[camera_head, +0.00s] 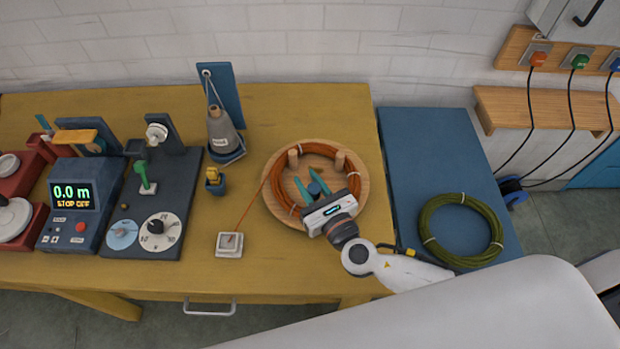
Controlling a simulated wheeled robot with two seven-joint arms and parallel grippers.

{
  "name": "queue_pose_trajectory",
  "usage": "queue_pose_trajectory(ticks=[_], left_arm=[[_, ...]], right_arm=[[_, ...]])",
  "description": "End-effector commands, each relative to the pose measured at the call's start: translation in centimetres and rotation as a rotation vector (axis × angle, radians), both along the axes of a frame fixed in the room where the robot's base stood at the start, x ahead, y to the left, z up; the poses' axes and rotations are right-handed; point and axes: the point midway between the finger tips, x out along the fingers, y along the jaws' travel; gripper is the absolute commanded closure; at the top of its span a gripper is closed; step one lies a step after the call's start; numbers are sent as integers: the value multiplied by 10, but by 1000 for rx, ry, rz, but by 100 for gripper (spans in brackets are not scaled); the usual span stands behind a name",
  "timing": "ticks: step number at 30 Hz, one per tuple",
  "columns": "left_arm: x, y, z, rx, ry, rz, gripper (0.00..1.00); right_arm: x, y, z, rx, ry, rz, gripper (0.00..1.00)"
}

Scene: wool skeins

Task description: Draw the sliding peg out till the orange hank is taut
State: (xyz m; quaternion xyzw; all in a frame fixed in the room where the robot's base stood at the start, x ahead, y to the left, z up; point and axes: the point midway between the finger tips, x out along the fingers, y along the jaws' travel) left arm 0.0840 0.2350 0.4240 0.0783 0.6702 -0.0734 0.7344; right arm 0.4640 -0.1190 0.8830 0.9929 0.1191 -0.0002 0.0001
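The orange hank (351,163) lies as a ring on a round wooden board (269,197) on the bench, around upright wooden pegs (339,159). An orange strand runs from it down-left to a small pale block (229,244). My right gripper (308,175) is over the board's front part, its teal fingers apart. A dark blue knob (315,188) shows beside and between the fingers; contact with it cannot be made out. The gripper body hides the hank's front right part, and I cannot tell how tight the hank is. My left gripper is not in view.
A meter box (76,226) reading 0.0 m and a dial panel (147,205) stand at left. A grey cone (223,134) stands behind. A green hank (427,211) lies on the blue surface at right.

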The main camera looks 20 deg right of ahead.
Motion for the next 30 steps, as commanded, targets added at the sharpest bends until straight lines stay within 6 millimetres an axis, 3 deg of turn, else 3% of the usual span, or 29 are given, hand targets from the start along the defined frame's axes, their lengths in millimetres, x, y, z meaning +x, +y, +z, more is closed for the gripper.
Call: queue_pose_trajectory(ticks=[1, 4, 14, 17, 30], left_arm=[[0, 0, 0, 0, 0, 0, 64], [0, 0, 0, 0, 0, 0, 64], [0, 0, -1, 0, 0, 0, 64], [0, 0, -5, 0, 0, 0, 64], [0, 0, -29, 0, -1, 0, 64]], right_arm=[[0, 1, 0, 1, 0, 1, 65], [0, 1, 0, 1, 0, 1, 51], [-3, -1, -1, 1, 0, 1, 51], [-15, -3, -3, 0, 2, 2, 51], [-99, -24, -3, 0, 3, 2, 51]])
